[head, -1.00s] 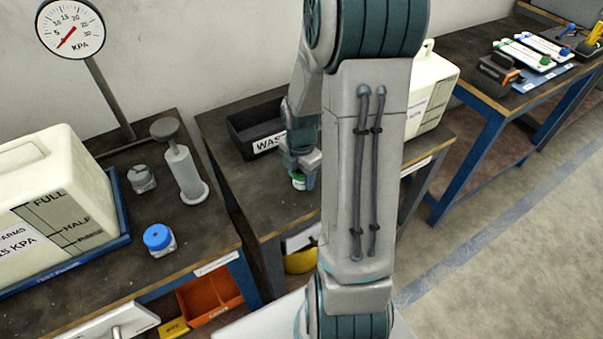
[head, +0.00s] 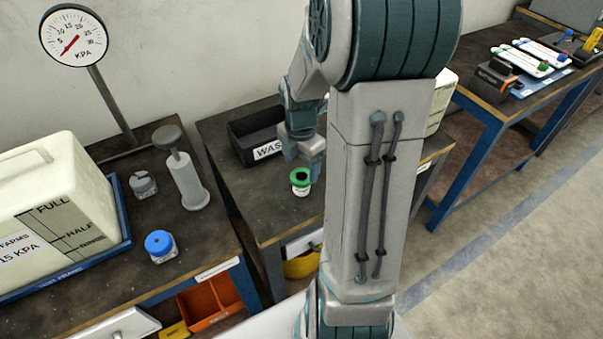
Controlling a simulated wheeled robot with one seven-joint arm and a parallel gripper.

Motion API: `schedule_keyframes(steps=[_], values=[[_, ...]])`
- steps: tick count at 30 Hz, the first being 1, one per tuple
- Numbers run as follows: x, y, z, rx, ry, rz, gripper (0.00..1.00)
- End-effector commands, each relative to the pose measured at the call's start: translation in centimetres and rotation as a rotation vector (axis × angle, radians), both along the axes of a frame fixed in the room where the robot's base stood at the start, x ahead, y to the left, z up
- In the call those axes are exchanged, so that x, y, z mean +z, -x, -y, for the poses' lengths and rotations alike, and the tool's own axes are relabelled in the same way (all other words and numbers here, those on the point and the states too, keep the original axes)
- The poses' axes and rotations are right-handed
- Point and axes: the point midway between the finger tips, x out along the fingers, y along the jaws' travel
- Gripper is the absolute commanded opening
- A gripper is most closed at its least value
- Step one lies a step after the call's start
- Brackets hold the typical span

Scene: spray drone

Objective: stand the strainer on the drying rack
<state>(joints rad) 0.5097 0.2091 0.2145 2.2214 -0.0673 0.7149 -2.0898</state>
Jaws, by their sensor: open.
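A small round piece with a green rim, a dark centre and a pale body (head: 300,181) stands upright on the middle bench; I cannot tell whether it is the strainer. My gripper (head: 303,163) is open, just above and behind this piece, apart from it as far as I can see. My arm hides part of the bench to its right. I cannot make out a drying rack for certain in this view.
A black waste bin (head: 240,143) stands behind the gripper. On the left bench are a blue-capped jar (head: 160,246), a grey fitting (head: 143,185), a hand pump (head: 185,178), a gauge (head: 74,35) and a large tank (head: 50,210). The middle bench's front left is clear.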

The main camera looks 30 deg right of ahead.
Motion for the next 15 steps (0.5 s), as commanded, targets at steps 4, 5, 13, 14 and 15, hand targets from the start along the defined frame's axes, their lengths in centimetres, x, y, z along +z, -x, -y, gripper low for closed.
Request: schedule_keyframes(steps=[4, 5, 13, 14, 15], values=[[3.1, -0.1, 0.0, -0.001, 0.002, 0.005, 0.71], [3.5, 0.0, 0.0, -0.001, 0.001, 0.002, 0.71], [5.7, 0.2, -0.4, -0.040, 0.005, 0.005, 0.71], [5.9, 0.3, -0.6, -0.064, 0.007, 0.008, 0.71], [6.2, 0.6, -1.0, -0.107, 0.011, 0.012, 0.71]])
